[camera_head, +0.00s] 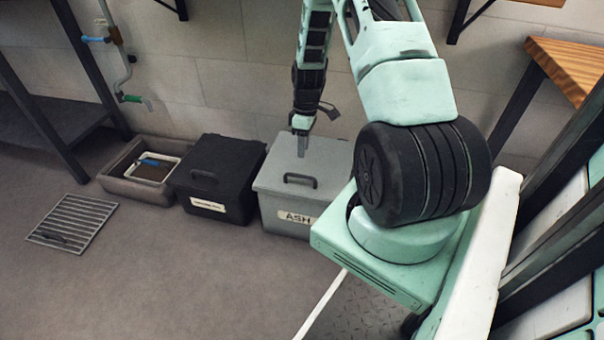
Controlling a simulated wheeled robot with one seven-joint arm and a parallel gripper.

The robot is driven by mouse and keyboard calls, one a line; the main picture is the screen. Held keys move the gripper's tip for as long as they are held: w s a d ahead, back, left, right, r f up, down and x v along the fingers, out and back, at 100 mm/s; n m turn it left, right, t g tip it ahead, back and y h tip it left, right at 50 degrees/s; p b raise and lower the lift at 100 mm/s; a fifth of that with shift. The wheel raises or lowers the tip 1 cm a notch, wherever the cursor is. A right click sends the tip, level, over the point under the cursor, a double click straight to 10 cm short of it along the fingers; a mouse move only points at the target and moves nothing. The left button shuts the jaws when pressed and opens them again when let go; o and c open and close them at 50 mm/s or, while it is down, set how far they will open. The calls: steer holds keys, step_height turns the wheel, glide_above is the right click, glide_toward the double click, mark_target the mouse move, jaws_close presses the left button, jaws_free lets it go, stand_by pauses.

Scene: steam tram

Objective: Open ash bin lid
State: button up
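The ash bin (281,212) is a grey box with a label reading ASH on its front, standing on the floor by the wall. Its flat grey lid (333,160) lies closed on top, with a dark bar handle (299,181) near the front edge. My gripper (302,153) points down over the rear part of the lid, behind the handle in the picture. I cannot tell whether its tips touch the lid. The fingers look like one narrow shape, so their opening cannot be made out. My arm hides the bin's right side.
A black lidded bin (215,172) with a label stands close on the left. Beyond it is a low basin (143,190) holding a white tray. A floor grate (72,223) lies front left. A wooden-topped table (572,66) is at right. Floor in front is open.

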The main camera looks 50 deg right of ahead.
steer(key=f+b, duration=0.1)
steer(key=f, duration=0.2)
steer(key=a+f, duration=0.1)
steer(key=f, duration=0.1)
steer(key=f+b, duration=0.1)
steer(key=f, duration=0.2)
steer(key=shift+s+a+f+b, duration=0.3)
steer(key=shift+f+b, duration=0.05)
jaws_close()
